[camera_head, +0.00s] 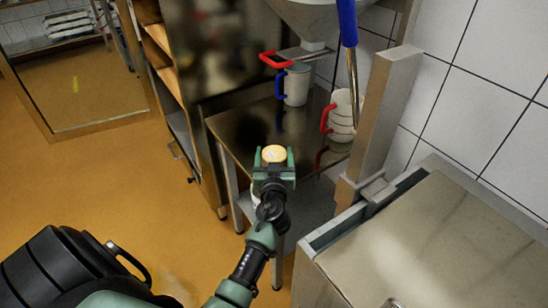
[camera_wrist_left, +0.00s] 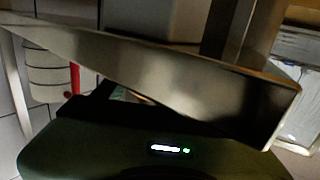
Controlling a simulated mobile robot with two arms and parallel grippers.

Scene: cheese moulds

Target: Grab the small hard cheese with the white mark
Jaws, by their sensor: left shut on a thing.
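A small round yellow cheese (camera_head: 274,153) shows between the fingers of my left gripper (camera_head: 274,160) in the head view. A pale mark shows on its top face, too small to make out clearly. The left gripper is shut on it, with the fingers on its left and right sides. In the head view they are at the front edge of the dark steel table (camera_head: 236,128); the height above it is hard to tell. The wrist view shows the gripper body and the steel table's edge (camera_wrist_left: 190,85), and the cheese cannot be made out there. My right gripper is not in view.
A steel post (camera_head: 385,110) and a large steel-topped unit (camera_head: 450,250) are at right. Open floor (camera_head: 90,180) lies left.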

